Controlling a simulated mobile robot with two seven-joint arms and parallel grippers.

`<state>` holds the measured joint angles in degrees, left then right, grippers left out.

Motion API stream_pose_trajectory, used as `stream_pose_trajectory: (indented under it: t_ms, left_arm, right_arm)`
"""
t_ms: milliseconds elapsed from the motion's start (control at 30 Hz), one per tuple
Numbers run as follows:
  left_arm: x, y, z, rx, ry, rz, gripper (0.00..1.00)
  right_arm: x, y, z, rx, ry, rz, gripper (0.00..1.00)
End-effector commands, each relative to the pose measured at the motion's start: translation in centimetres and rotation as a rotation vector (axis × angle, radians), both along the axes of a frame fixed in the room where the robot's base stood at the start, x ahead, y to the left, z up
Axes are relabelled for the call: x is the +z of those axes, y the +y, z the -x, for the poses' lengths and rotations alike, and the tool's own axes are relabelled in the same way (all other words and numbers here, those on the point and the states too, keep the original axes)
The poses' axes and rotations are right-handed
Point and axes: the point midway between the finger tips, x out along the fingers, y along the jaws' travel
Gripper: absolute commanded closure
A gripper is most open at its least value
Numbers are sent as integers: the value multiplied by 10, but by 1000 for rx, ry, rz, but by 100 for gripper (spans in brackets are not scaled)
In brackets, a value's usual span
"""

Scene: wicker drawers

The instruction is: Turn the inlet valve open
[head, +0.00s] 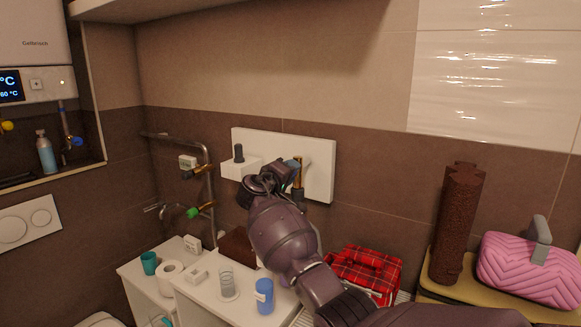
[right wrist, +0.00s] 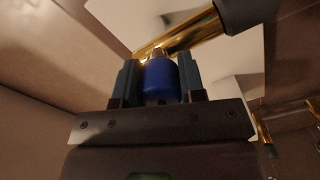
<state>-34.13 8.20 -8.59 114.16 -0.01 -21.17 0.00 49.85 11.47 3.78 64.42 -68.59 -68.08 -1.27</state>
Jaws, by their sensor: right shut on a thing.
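A blue valve handle (right wrist: 160,80) on a brass pipe (right wrist: 178,35) is in the right wrist view. My right gripper (right wrist: 158,82) is shut on the handle, with one finger on each side of it. In the head view my right gripper (head: 290,169) is at the white wall panel (head: 318,180), beside an upright brass pipe (head: 298,172). The handle itself is hidden there by my gripper and arm. My left gripper is not in view.
A green-handled valve (head: 194,212) and a dark-handled one (head: 188,174) sit on pipes to the left. Below is a white cabinet (head: 205,304) with a blue can (head: 265,296) and a glass (head: 228,284). A red plaid bag (head: 365,270) stands right of it.

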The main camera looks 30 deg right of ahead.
Motion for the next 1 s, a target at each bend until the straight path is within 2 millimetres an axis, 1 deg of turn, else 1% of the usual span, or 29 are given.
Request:
stream_pose_trajectory:
  t_ms: [33, 200, 500, 900, 933, 1000]
  left_arm:
    - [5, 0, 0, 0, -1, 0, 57]
    - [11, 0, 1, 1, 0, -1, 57]
    - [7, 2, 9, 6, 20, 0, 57]
    - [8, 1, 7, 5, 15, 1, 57]
    - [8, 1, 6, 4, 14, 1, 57]
    - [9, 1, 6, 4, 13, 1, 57]
  right_arm:
    - [1, 0, 0, -1, 26, 13, 87]
    - [0, 0, 0, -1, 94, 53, 87]
    - [-1, 0, 0, -1, 145, 82, 87]
    - [-2, 0, 0, -1, 150, 85, 87]
    - [-2, 0, 0, -1, 150, 85, 58]
    - [-1, 0, 0, 0, 148, 85, 48]
